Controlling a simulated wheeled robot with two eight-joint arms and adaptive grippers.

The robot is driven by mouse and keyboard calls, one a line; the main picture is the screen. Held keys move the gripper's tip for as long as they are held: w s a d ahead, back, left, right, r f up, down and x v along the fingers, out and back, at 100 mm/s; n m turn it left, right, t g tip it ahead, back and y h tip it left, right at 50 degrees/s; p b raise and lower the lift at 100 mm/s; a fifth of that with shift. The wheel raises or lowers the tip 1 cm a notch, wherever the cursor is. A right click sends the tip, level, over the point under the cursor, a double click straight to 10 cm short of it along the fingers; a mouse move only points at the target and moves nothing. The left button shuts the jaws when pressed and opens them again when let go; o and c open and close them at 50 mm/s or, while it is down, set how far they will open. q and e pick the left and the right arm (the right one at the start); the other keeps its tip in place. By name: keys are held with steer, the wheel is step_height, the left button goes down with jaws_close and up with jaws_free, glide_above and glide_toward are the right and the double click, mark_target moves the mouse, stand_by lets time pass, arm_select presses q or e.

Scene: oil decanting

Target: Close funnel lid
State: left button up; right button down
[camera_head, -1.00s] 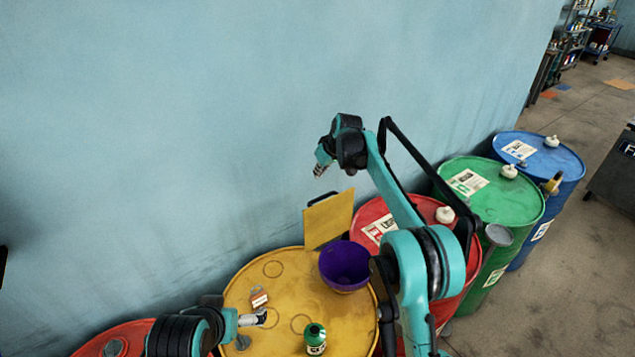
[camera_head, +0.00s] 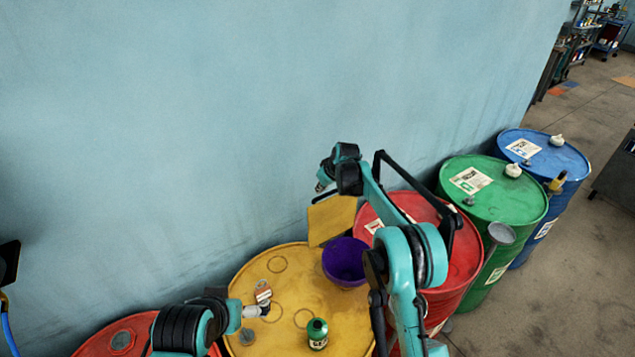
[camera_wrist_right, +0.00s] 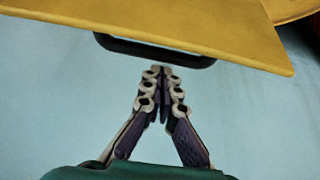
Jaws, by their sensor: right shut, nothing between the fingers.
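The yellow funnel lid (camera_head: 331,221) stands raised and open behind the purple funnel (camera_head: 344,260), on the yellow barrel. My right gripper (camera_head: 320,187) is at the lid's upper edge on the wall side, partly hidden in the head view. In the right wrist view my right gripper (camera_wrist_right: 163,71) is shut and empty. Its tips are close to the lid's black handle (camera_wrist_right: 150,50), with the lid (camera_wrist_right: 190,22) above; whether they touch cannot be told. My left gripper (camera_head: 262,311) is low over the yellow barrel's left part; its fingers are too small to read.
Red (camera_head: 470,245), green (camera_head: 522,205) and blue (camera_head: 570,160) barrels stand to the right. The wall (camera_head: 200,130) is close behind.

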steer(key=shift+s+d+f, duration=0.1)
steer(key=shift+s+d, duration=0.05)
steer(key=shift+s, duration=0.05)
steer(key=shift+s, duration=0.1)
